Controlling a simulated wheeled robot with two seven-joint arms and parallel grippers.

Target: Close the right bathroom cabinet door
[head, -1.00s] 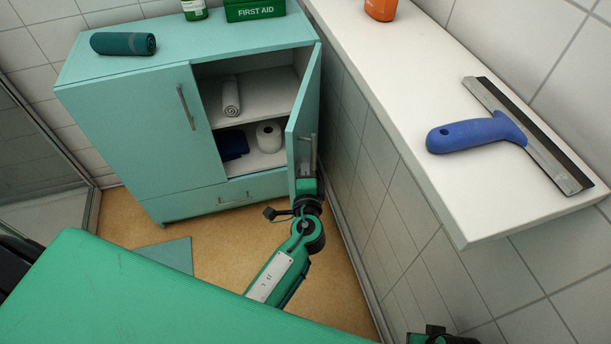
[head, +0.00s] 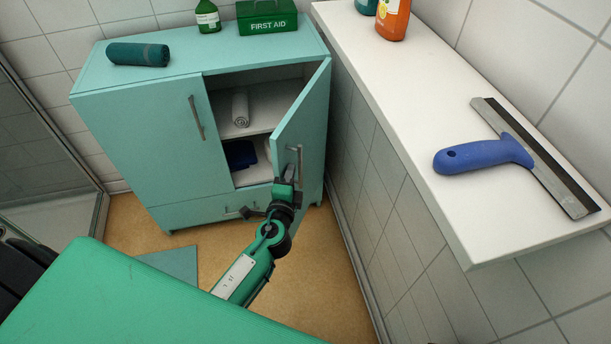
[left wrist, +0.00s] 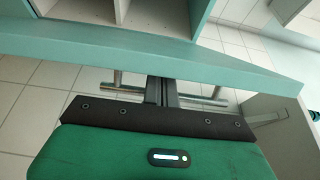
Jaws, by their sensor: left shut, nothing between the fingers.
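The teal bathroom cabinet (head: 160,150) stands against the back wall. Its right door (head: 301,125) is partly open and angled out, with a vertical bar handle (head: 299,165). The left door (head: 170,135) is shut. My left gripper (head: 287,174) is shut and empty, with its fingers at the lower part of the right door beside the handle. In the left wrist view the fingers (left wrist: 161,92) reach up to the door's edge (left wrist: 150,58), and the handle bar (left wrist: 200,100) passes behind them. I cannot tell if they touch it. My right gripper is not in view.
A white shelf (head: 400,120) along the right wall holds a squeegee (head: 485,154).

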